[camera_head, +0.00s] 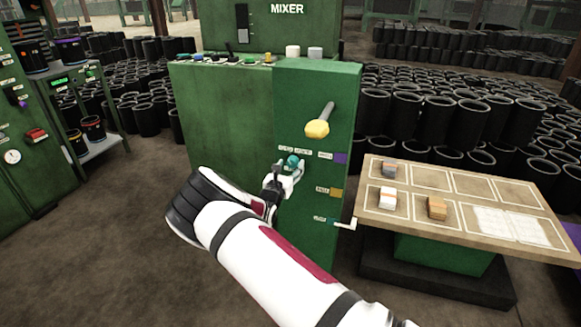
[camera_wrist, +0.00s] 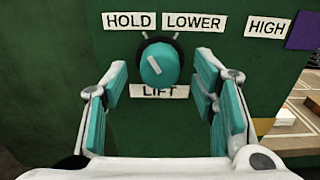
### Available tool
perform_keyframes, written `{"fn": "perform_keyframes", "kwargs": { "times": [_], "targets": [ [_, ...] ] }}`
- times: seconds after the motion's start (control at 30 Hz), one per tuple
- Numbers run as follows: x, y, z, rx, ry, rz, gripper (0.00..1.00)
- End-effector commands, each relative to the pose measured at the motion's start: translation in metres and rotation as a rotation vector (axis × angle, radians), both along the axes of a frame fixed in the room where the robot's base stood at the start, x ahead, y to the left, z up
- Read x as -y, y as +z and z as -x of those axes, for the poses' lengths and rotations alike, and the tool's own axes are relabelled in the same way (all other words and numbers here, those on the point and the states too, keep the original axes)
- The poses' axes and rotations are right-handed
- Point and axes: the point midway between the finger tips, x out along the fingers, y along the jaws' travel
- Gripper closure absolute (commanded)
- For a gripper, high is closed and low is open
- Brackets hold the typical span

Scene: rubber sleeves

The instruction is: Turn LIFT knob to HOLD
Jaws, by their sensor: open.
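The LIFT knob (camera_wrist: 160,63) is a round teal knob on the green mixer panel, with a white mark on the left part of its face, slanting from upper left to lower right. The HOLD label (camera_wrist: 129,21) is above left of it, the LOWER label (camera_wrist: 194,22) above right, and the LIFT label (camera_wrist: 160,91) just below. My gripper (camera_wrist: 172,84) is open, its teal-padded fingers left and right of the knob with gaps on both sides. In the head view, my gripper (camera_head: 284,176) is at the panel, by the teal knob (camera_head: 293,160).
A yellow-ended lever (camera_head: 317,128) sticks out above the knob. A small white handle (camera_head: 343,223) projects lower on the panel. A table (camera_head: 465,182) with blocks stands close on the right. Black sleeves (camera_head: 430,118) fill the background.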

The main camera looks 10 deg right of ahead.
Motion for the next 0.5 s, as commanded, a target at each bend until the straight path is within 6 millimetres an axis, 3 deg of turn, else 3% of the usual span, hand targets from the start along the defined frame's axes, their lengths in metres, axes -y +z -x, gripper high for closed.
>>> {"fn": "perform_keyframes", "kwargs": {
  "times": [0.5],
  "targets": [
    [-0.05,-0.001,0.081,-0.002,0.001,0.0,0.47]
  ]
}}
